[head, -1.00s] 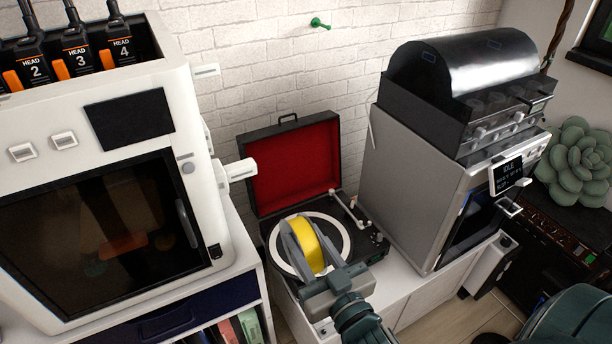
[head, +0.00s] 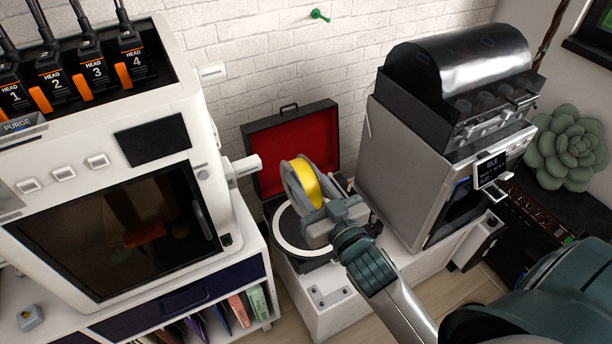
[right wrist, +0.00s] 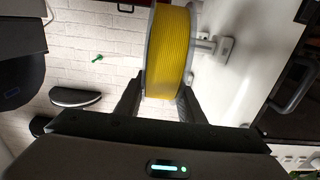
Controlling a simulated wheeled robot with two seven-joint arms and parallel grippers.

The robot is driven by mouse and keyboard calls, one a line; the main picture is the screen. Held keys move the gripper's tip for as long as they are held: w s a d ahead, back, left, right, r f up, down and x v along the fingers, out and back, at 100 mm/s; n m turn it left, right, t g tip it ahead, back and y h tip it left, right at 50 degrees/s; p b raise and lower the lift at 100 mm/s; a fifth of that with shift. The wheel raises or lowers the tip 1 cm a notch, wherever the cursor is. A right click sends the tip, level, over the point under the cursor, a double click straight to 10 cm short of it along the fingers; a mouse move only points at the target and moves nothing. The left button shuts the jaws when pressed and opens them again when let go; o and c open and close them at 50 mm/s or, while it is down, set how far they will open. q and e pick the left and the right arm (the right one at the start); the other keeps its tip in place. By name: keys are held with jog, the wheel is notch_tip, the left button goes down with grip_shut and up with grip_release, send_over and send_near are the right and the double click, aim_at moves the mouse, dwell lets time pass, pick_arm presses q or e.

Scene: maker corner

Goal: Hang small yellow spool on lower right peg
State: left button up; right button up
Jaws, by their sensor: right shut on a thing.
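The yellow spool (head: 308,188) has grey flanges and is held upright on its rim. It also shows large in the right wrist view (right wrist: 168,52). My right gripper (head: 301,186) is shut on it, above the record player. The fingers of the right gripper (right wrist: 160,98) grip the spool from both sides in the wrist view. A white peg (head: 244,167) sticks out low on the right side of the white printer, left of the spool and apart from it. Another white peg (head: 213,73) is higher up. My left gripper is not in view.
The open record player (head: 293,232) with its red-lined lid (head: 277,152) stands under and behind the spool. A grey machine (head: 414,168) stands to the right. The white printer (head: 95,150) fills the left. A green peg (head: 319,15) is on the brick wall.

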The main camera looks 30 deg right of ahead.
aim_at(252, 160)
jog(key=shift+w, duration=0.2)
